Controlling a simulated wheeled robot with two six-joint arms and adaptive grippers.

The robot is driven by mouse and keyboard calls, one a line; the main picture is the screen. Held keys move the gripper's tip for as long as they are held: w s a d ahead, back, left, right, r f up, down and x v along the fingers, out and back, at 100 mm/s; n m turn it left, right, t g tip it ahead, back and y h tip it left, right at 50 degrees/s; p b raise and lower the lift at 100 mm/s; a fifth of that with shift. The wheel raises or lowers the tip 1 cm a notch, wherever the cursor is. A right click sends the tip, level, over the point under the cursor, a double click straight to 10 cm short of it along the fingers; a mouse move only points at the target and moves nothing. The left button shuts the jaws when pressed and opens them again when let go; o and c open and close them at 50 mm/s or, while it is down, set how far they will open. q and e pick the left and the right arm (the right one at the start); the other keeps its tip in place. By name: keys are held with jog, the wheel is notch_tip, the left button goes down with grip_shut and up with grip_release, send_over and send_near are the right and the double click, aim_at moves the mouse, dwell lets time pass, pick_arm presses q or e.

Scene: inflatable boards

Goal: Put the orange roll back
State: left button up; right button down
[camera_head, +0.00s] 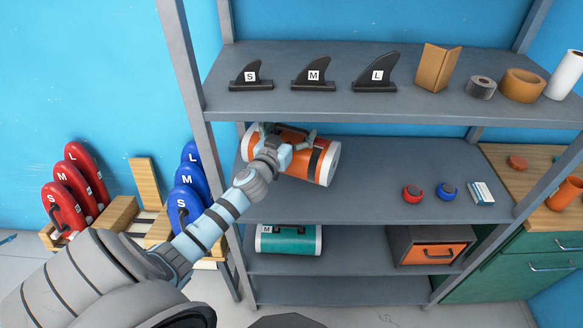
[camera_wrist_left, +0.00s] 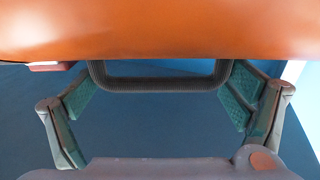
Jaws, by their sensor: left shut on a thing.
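My right gripper is not in view.
A teal roll (camera_head: 289,240) marked M and a box with an orange drawer (camera_head: 431,246) stand on the lower shelf. Black fins (camera_head: 314,73) line the upper shelf, close above. A shelf post (camera_head: 184,55) stands left.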

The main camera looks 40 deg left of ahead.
pick_arm(q)
notch_tip(320, 180, down, 10)
jog(key=b, duration=0.6)
jog(key=shift+r, duration=0.15)
jog(key=shift+d+r, duration=0.1)
jog(key=shift+r, duration=0.1)
jog(key=shift+f, duration=0.15)
jog(key=o, duration=1.6)
jog(key=shift+r, duration=0.2)
jog(key=b+v, duration=0.2)
jog(key=v, duration=1)
